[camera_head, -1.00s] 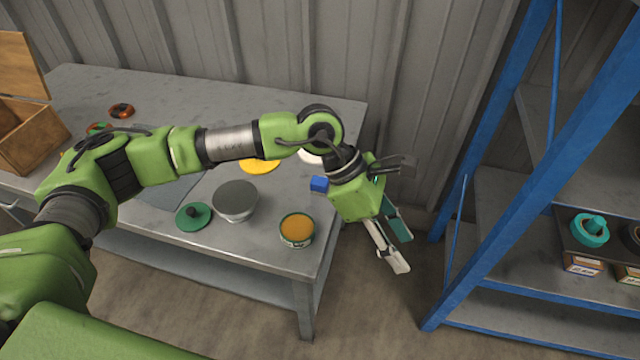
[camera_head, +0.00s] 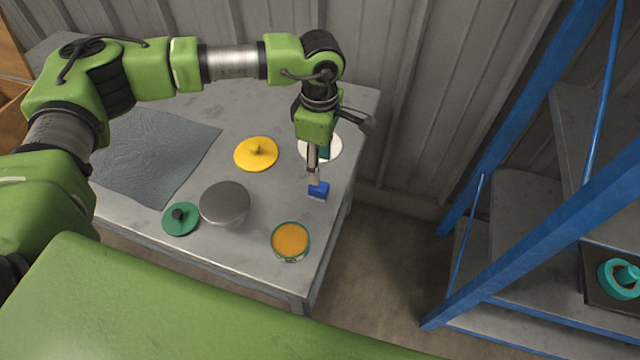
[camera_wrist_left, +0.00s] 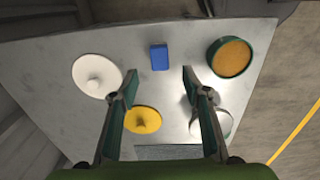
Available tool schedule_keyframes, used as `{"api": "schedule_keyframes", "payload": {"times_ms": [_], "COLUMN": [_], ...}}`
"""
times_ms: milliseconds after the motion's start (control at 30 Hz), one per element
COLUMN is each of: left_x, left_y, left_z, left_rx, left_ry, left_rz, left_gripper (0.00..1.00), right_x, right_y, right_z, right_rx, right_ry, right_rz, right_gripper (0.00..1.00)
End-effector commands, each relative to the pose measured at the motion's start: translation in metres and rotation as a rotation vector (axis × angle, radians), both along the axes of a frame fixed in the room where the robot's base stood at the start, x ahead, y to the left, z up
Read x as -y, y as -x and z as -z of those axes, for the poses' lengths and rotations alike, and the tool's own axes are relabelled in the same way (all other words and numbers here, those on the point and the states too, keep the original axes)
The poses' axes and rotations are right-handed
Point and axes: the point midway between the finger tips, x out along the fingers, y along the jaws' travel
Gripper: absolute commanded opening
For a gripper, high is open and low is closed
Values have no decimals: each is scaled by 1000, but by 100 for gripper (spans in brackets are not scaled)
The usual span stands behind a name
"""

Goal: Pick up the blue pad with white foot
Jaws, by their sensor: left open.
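The blue pad (camera_head: 318,191) is a small blue block on the grey table near its right edge in the head view. In the left wrist view the blue pad (camera_wrist_left: 159,57) lies beyond the fingertips, between their lines. Its white foot cannot be made out clearly. My left gripper (camera_head: 318,174) is above and just behind the pad in the head view, pointing down. In the left wrist view the left gripper (camera_wrist_left: 160,78) is open and empty, with its fingers spread wide. My right gripper is not in view.
A white disc (camera_head: 327,148), yellow disc (camera_head: 256,154), grey-topped container (camera_head: 225,204), green disc (camera_head: 180,219) and orange-filled tin (camera_head: 290,241) stand around the pad. A grey mat (camera_head: 150,155) lies at left. A blue-framed shelf (camera_head: 520,185) stands right.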

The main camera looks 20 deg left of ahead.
Motion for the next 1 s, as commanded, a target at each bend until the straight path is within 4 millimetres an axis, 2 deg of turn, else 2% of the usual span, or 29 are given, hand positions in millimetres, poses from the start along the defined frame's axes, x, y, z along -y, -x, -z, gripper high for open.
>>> {"api": "schedule_keyframes", "payload": {"times_ms": [33, 100, 200, 367, 567, 767, 1000], "left_x": [0, 0, 0, 0, -2, -2, -3], "left_y": [1, 1, 0, 0, 1, 0, 0], "left_z": [10, 24, 39, 50, 72, 99, 103], "left_rx": [-4, -3, -2, 0, -3, -1, 1], "left_ry": [-1, 0, 1, 1, 0, 2, 1], "left_rz": [-1, 0, -1, 0, -2, 0, 0], "left_gripper": [43, 43, 43, 43, 43, 43, 43], "right_x": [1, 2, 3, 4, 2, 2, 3], "right_y": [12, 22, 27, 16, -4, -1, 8], "right_z": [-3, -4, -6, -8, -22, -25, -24], "right_rx": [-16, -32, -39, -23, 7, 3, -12], "right_ry": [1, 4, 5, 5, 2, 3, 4], "right_rz": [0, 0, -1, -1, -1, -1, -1], "right_gripper": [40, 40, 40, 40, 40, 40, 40]}}
